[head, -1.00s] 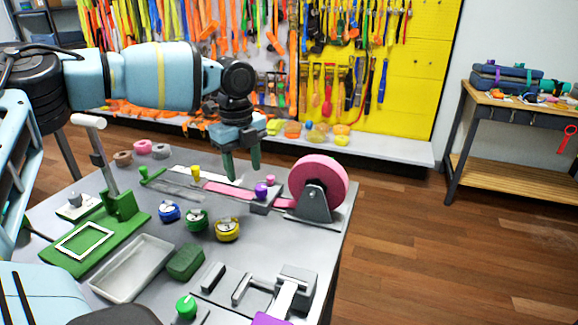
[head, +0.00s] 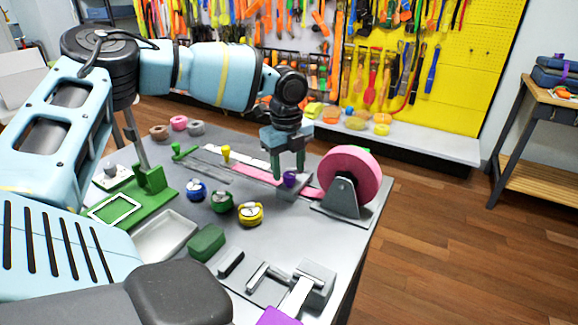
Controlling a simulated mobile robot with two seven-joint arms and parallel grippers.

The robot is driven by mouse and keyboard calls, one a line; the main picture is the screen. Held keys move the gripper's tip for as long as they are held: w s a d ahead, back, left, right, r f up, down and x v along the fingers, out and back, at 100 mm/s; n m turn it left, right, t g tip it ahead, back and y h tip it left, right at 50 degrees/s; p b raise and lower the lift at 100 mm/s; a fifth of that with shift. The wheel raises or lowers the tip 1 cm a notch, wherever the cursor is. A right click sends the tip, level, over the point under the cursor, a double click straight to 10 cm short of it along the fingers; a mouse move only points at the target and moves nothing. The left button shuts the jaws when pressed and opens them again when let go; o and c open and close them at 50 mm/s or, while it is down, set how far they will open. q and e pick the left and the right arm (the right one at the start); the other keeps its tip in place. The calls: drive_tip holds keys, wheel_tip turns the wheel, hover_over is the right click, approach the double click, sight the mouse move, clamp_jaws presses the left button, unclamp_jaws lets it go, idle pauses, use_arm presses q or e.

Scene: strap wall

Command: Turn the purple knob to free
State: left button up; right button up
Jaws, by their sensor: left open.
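The purple knob (head: 290,180) stands on a small grey block (head: 293,195) on the grey table, beside the pink strap and left of the pink reel. My left gripper (head: 288,172) points down right at the knob, with its two green fingers apart. The knob shows between and slightly below the fingertips; I cannot tell whether either finger touches it. The block's far side is hidden behind the gripper. My right gripper is out of view.
The pink reel (head: 350,174) on its grey stand is close to the right of the gripper. A yellow peg (head: 226,154) stands to the left. Blue, green and yellow round dials (head: 250,213) sit in front. A grey lever clamp (head: 312,284) is nearer me.

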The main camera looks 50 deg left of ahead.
use_arm(q)
drive_tip(key=shift+f, duration=0.8)
drive_tip(key=c, duration=1)
drive_tip(key=shift+o, duration=0.2)
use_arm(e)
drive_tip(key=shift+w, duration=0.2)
